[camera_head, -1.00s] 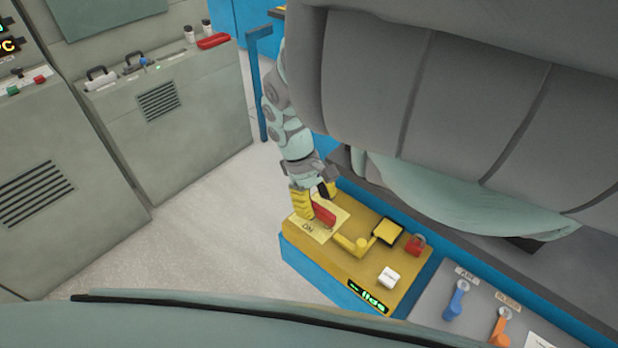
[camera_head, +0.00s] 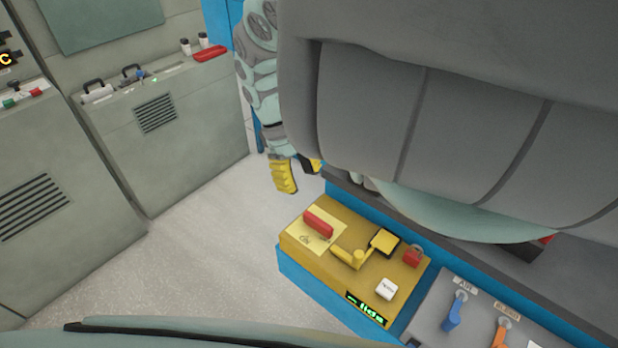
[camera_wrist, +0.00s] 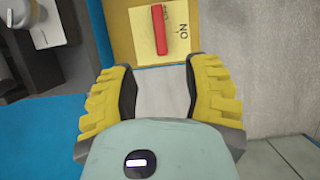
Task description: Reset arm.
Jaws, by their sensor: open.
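My gripper (camera_head: 298,176) is open and empty in the head view, with yellow padded fingers. It hangs above and behind the yellow control box, clear of it. In the wrist view the two fingers of my gripper (camera_wrist: 163,95) are spread wide with only grey floor between them. The red switch handle (camera_head: 318,223) sits on a pale yellow plate on top of the yellow box (camera_head: 310,253). In the wrist view the red handle (camera_wrist: 160,30) lies beyond the fingertips, beside the letters "ON". Part of my arm is hidden behind my large grey body.
The yellow box also carries a yellow lever (camera_head: 347,257), a red padlock (camera_head: 413,256), a white button (camera_head: 387,289) and a green display. A grey panel with a blue handle (camera_head: 454,312) and an orange handle (camera_head: 500,334) adjoins it. Grey cabinets (camera_head: 180,125) stand left; floor between is clear.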

